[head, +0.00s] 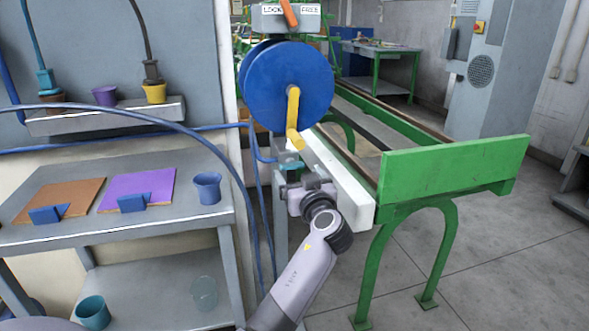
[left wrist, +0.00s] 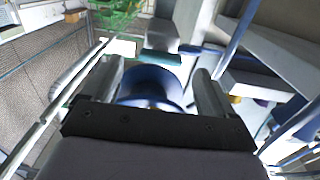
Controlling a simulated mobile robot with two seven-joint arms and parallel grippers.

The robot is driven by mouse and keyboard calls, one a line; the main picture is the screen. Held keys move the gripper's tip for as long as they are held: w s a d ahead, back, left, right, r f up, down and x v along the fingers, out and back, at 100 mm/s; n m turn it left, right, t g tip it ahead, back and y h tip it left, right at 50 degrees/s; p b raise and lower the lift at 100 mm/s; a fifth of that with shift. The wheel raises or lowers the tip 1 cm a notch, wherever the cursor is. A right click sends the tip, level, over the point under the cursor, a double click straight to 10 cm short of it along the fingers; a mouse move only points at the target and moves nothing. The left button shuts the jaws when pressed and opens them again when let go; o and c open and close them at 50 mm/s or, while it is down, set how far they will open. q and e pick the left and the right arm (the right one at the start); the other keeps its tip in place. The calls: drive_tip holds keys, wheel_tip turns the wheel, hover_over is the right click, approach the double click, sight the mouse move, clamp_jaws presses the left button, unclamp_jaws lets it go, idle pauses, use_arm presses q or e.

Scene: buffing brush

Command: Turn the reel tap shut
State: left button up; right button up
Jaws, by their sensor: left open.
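The blue hose reel (head: 262,85) with a yellow crank (head: 293,115) stands upright at centre in the head view. Below it is a small teal part (head: 291,164), which looks like the reel tap's handle. My left gripper (head: 306,186) is just below and in front of this part, partly covering it. In the left wrist view my open fingers (left wrist: 158,85) have a dark blue round body (left wrist: 150,84) showing between them. A teal bar (left wrist: 160,57) lies just beyond it. I cannot tell whether the fingers touch anything. My right gripper is in neither view.
A LOCK/FREE box (head: 285,18) with an orange lever sits above the reel. A grey bench (head: 130,228) with panels and a blue cup (head: 207,187) is at left. A green-ended conveyor (head: 455,170) stands at right. Blue hoses hang near my arm. Floor at lower right is clear.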

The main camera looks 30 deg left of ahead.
sight(293, 168)
use_arm(q)
drive_tip(key=shift+x, duration=1.65)
drive_tip(key=c, duration=1.1)
drive_tip(key=shift+o, duration=0.2)
